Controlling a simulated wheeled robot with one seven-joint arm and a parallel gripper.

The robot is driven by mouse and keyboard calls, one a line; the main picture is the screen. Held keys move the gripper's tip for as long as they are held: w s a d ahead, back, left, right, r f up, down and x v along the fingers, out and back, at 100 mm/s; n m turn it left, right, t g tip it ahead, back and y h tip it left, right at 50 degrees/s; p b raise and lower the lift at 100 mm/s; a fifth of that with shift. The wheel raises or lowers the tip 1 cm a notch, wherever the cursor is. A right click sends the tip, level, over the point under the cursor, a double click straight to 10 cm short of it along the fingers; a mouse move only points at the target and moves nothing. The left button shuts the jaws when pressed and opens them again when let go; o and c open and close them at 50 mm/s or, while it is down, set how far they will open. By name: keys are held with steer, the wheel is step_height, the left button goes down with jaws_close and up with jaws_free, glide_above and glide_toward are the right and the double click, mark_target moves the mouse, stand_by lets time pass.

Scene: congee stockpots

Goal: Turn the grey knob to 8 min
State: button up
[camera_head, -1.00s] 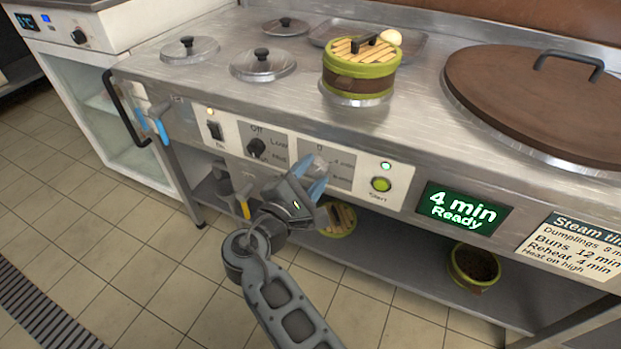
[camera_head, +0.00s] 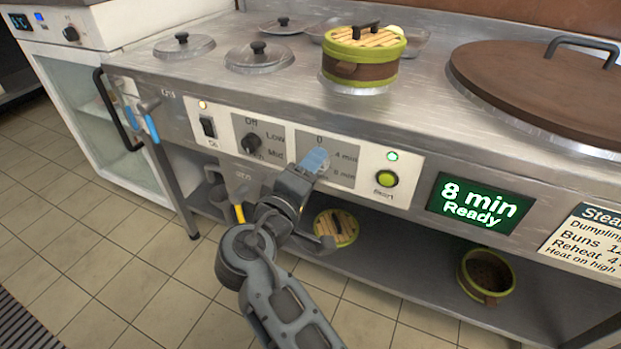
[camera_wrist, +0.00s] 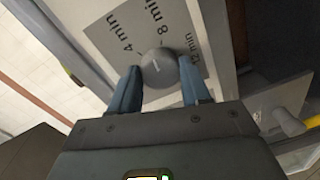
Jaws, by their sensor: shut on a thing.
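The grey knob (camera_wrist: 158,68) is round and sits on a dial plate marked 4 min, 8 min and 12 min in the wrist view. My gripper (camera_wrist: 158,84) has its two blue fingers on either side of the knob and is shut on it. The knob's pale pointer line is directed toward the 8 min mark. In the head view my gripper (camera_head: 315,160) is at the dial panel (camera_head: 343,160), and its fingers mostly hide the knob. The display (camera_head: 480,203) reads "8 min Ready".
A green start button (camera_head: 387,179) with a lit lamp is right of the dial. A black heat knob (camera_head: 252,141) and a power switch (camera_head: 208,127) are to the left. A bamboo steamer (camera_head: 361,62) stands on the counter above. The lower shelf (camera_head: 400,265) holds other steamer parts.

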steer(key=m+b, duration=0.2)
steer(key=m, duration=0.1)
steer(key=shift+d+f+b, duration=0.1)
steer(key=shift+f+b, duration=0.2)
steer(key=shift+r+m+b, duration=0.1)
steer(key=shift+m+b, duration=0.55)
steer(key=shift+m, duration=0.15)
steer(key=o, duration=1)
steer(key=shift+r, duration=0.1)
steer(key=shift+o, duration=0.2)
steer(key=p+v, duration=0.2)
steer(key=v, duration=0.6)
steer(key=shift+d, duration=0.15)
